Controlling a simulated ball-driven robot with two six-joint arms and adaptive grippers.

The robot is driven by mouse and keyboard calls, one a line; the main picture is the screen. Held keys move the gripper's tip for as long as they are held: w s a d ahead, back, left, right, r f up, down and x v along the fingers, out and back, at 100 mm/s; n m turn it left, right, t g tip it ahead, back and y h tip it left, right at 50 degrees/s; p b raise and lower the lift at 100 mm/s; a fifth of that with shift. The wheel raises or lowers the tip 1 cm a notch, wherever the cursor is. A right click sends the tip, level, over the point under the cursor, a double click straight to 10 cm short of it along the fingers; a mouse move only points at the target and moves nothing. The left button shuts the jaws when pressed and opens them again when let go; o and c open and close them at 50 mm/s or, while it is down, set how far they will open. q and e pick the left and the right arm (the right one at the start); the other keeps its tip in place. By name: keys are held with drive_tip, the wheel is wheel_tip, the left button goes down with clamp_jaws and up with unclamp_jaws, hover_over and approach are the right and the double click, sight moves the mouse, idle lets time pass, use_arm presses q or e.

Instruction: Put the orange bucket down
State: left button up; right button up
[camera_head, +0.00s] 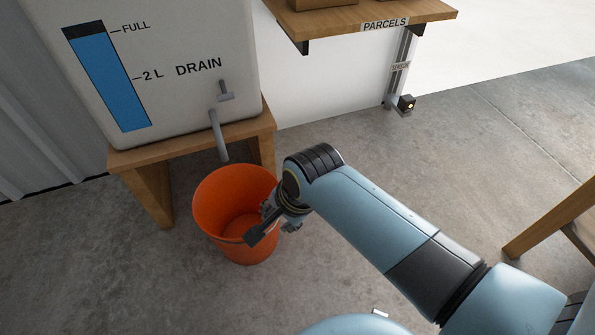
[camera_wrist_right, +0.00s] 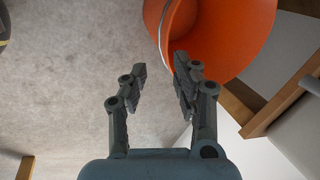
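The orange bucket (camera_head: 220,205) stands upright and looks empty, below and in front of the drain spout, apparently on the concrete floor. My right gripper (camera_head: 258,229) is at the bucket's right front side, near its rim. In the right wrist view the gripper (camera_wrist_right: 160,68) has its two fingers apart with nothing clamped between them. The bucket (camera_wrist_right: 225,35) fills the upper right there, and the right finger overlaps its rim. I cannot tell whether that finger touches it. My left gripper is not in view.
A white tank (camera_head: 185,100) with a level gauge and drain spout (camera_head: 217,135) sits on a wooden stand (camera_head: 152,195) behind the bucket. A parcels shelf (camera_head: 420,18) is at the top. A wooden leg (camera_head: 550,220) stands at right. The floor in front is clear.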

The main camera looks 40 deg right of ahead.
drive_tip(key=s+d+r+n+t, duration=0.1)
drive_tip(key=s+d+r+n, duration=0.2)
drive_tip(key=s+r+n, duration=0.3)
drive_tip(key=s+d+r+n+h, duration=0.1)
drive_tip(key=s+d+r+n, duration=0.3)
drive_tip(key=s+r+n, duration=0.3)
drive_tip(key=s+n, duration=0.1)
drive_tip(key=n, duration=0.2)
drive_tip(key=shift+s+r+t, duration=0.3)
drive_tip(key=shift+s+t, duration=0.1)
drive_tip(key=shift+d, duration=0.1)
